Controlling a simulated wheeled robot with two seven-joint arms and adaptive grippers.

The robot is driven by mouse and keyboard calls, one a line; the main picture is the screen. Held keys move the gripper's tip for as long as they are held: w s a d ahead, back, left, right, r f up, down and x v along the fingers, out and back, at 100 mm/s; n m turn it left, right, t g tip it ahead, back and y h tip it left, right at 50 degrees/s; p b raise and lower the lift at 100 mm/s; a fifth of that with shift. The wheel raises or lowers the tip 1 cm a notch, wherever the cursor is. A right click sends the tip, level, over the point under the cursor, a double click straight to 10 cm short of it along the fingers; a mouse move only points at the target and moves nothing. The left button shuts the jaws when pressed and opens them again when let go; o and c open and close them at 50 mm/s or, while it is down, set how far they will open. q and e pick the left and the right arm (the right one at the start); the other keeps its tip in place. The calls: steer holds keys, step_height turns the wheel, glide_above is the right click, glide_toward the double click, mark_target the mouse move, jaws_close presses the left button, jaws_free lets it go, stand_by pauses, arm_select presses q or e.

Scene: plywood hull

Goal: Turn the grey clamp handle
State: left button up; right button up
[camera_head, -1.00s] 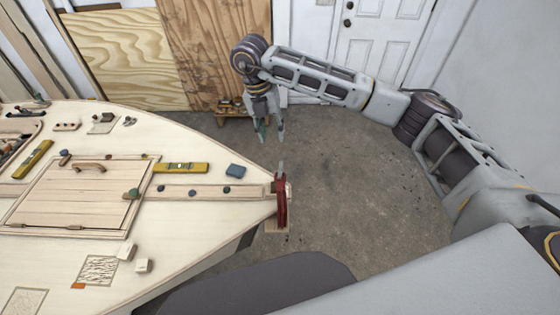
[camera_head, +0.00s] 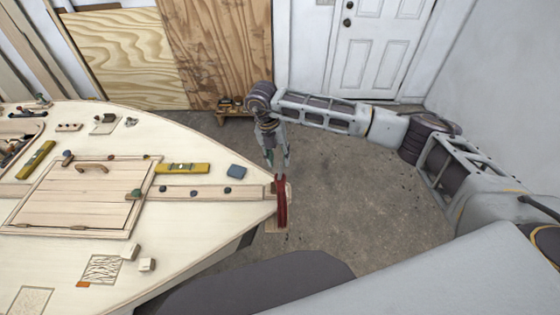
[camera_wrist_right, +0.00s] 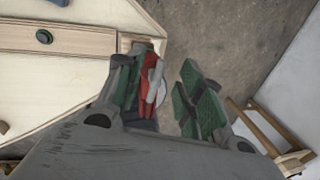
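A red clamp (camera_head: 282,205) sits at the pointed tip of the plywood hull, at the end of its centre strip. In the right wrist view the red clamp (camera_wrist_right: 149,70) shows beside the left finger, with its grey handle (camera_wrist_right: 153,91) between the fingers, nearer the left one. The handle is mostly hidden by the gripper in the head view. My right gripper (camera_head: 278,167) points down just above the clamp. Its green-padded fingers stand apart in the wrist view (camera_wrist_right: 163,90). I cannot tell whether the left finger touches the clamp. My left gripper is not in view.
The pale plywood hull (camera_head: 190,235) fills the left, with a hatch, a yellow level (camera_head: 182,168), a blue block (camera_head: 237,171) and small blocks on it. A low wooden stool (camera_head: 235,111) stands by the back wall. The floor right of the hull tip is clear.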

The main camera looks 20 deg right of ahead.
steer(key=shift+s+d+f, duration=0.1)
steer(key=shift+d+f, duration=0.05)
steer(key=shift+f, duration=0.7)
steer(key=shift+d+f, duration=0.15)
steer(key=shift+f, duration=0.65)
jaws_close()
